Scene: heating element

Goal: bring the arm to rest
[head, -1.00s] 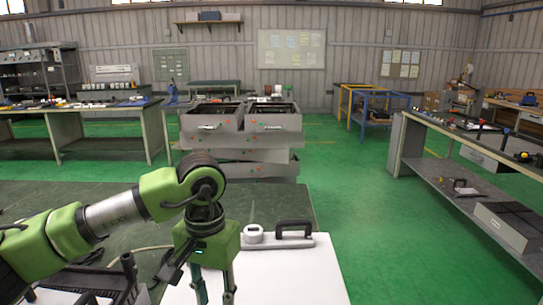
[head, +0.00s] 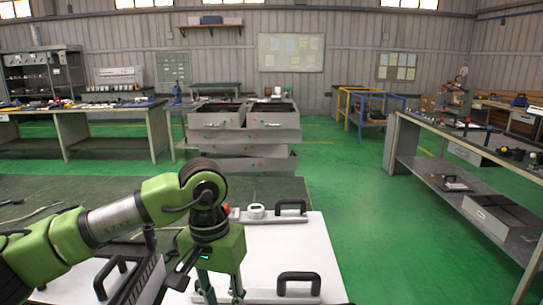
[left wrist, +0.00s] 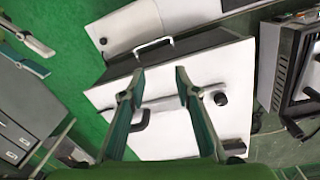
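My left gripper (head: 220,292) is in front of me above a white-topped unit (head: 318,240) with black handles. Its fingertips are cut by the bottom of the head view. In the left wrist view its two teal fingers (left wrist: 155,82) stand wide apart with nothing between them, over the white surface (left wrist: 165,125). I cannot tell the height above it. Two similar teal fingers (left wrist: 30,47), seemingly my right gripper, show apart and empty at the upper left of the left wrist view, over the green floor. The right gripper is not in the head view.
A black handle (head: 299,277) and a small white dial (head: 256,211) stand up from the unit. A dark device with a handle (head: 125,280) lies left of it. A grey drawer stack (head: 243,150) stands beyond the table.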

